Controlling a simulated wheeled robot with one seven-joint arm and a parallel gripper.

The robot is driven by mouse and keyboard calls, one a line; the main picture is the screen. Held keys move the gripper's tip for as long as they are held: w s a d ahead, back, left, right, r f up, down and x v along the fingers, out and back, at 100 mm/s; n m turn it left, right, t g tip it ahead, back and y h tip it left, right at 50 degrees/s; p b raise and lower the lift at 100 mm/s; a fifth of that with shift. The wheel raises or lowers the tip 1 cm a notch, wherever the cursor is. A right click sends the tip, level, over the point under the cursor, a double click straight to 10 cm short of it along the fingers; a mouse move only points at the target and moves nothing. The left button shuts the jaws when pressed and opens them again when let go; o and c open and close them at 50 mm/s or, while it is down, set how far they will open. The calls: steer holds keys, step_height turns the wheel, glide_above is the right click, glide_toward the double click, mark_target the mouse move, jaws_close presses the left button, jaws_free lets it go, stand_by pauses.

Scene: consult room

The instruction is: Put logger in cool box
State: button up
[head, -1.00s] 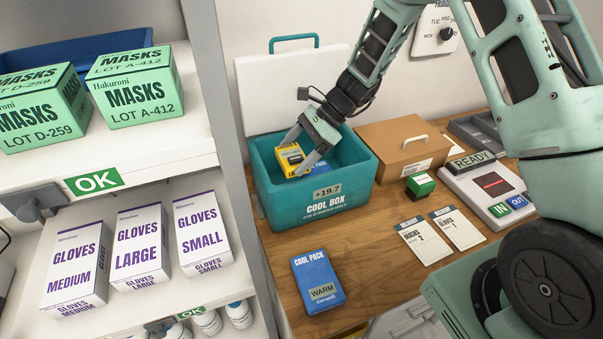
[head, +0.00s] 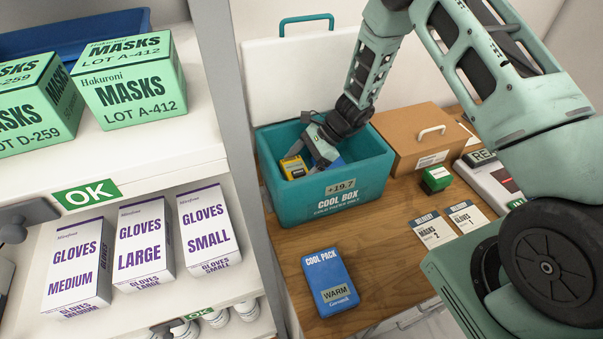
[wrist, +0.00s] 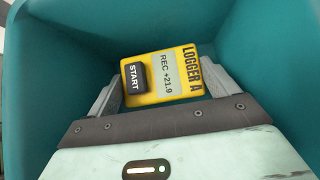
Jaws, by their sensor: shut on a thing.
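The yellow logger (head: 293,167) is inside the teal cool box (head: 330,205), near its left wall. In the wrist view the logger (wrist: 166,76) reads "LOGGER A" and "REC +21.9", with a dark START button. My gripper (head: 309,158) reaches down into the box; in the wrist view my gripper (wrist: 165,85) is shut on the logger, a finger at each side. The box reads "+19.7", and its white lid (head: 300,75) stands open behind. Whether the logger touches the box floor is unclear.
A blue cool pack (head: 330,283) marked WARM lies in front of the box. A brown carton (head: 415,145) stands to the right, with a green block (head: 437,178) and delivery cards (head: 433,230) nearby. A shelf (head: 190,305) with glove boxes is at left.

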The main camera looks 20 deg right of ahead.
step_height(320, 180, down, 4)
steer(key=shift+f+p, duration=0.1)
steer(key=shift+p, duration=0.8)
steer(key=shift+f, duration=0.2)
steer(key=shift+f, duration=0.15)
steer(key=o, duration=1)
